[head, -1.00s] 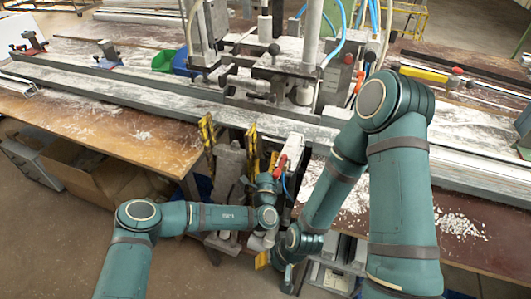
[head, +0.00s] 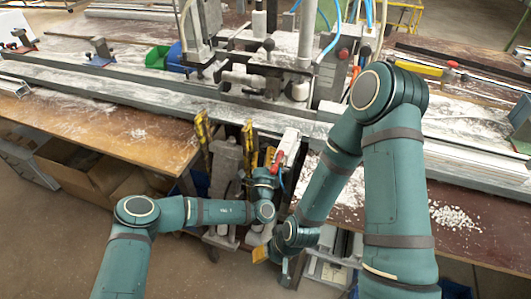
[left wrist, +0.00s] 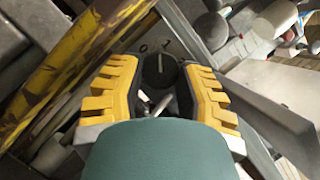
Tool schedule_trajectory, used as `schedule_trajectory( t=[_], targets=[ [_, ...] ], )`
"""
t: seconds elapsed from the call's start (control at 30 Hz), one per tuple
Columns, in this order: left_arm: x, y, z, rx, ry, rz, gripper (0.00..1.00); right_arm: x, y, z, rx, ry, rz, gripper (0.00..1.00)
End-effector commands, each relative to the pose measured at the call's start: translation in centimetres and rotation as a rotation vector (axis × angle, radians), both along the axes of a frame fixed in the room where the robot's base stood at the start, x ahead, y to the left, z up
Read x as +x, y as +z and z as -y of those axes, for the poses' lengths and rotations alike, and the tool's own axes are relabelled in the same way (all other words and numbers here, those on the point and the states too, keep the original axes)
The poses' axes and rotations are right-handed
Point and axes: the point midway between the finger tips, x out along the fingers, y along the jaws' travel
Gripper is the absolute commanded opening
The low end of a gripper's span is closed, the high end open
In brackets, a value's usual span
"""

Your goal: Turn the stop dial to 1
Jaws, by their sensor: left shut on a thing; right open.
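The stop dial (left wrist: 158,72) is a round black knob with a white pointer line, seen in the left wrist view between my left gripper's yellow jaws. Small pale marks, a 0 (left wrist: 143,48) and a 1 (left wrist: 166,43), stand just above it. The pointer is close to upright and lies between these marks; its exact setting is hard to tell. My left gripper (left wrist: 158,80) is shut on the dial. In the head view it (head: 269,157) is at the bench's front edge, and the dial is hidden. My right gripper (head: 261,254) is open and empty, lower down.
A red-handled part (head: 278,160) is close beside my left gripper. Yellow upright bars (head: 202,132) stand to its left. The long metal rail (head: 120,92) runs behind, with a green bin (head: 157,57) and the clamp machine (head: 268,70). Cardboard boxes (head: 80,172) are under the left table.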

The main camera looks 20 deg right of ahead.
Motion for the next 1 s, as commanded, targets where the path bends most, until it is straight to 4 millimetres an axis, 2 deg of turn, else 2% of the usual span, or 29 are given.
schedule_trajectory(
  t=[0.1, 0.3, 0.5, 0.77, 0.8, 0.83, 1.0],
  targets=[
    [0.2, 0.5, -0.1, 0.077, 0.003, 0.050, 0.01, -0.3, 1.9, 0.0, 0.001, 0.001, -0.006, 0.47],
    [0.3, 0.4, -0.2, 0.242, 0.003, 0.162, 0.01, -0.4, 3.8, -0.1, 0.001, 0.000, -0.009, 0.47],
    [0.3, 0.2, -0.3, 0.324, 0.004, 0.221, 0.01, -0.1, 4.3, 0.0, 0.001, -0.004, -0.004, 0.47],
    [0.3, 0.2, -0.2, 0.325, 0.004, 0.223, 0.01, -0.1, 4.1, 0.0, 0.000, -0.004, -0.004, 0.47],
    [0.3, 0.2, -0.2, 0.325, 0.004, 0.223, 0.50, -0.1, 4.1, 0.0, 0.000, -0.004, -0.004, 0.47],
    [0.3, 0.2, -0.2, 0.325, 0.004, 0.223, 0.54, -0.1, 4.1, 0.0, 0.000, -0.004, -0.004, 0.47],
    [0.3, 0.1, -0.3, 0.324, 0.004, 0.220, 0.54, -0.1, 4.1, 0.0, 0.000, -0.004, -0.004, 0.47]
  ],
)
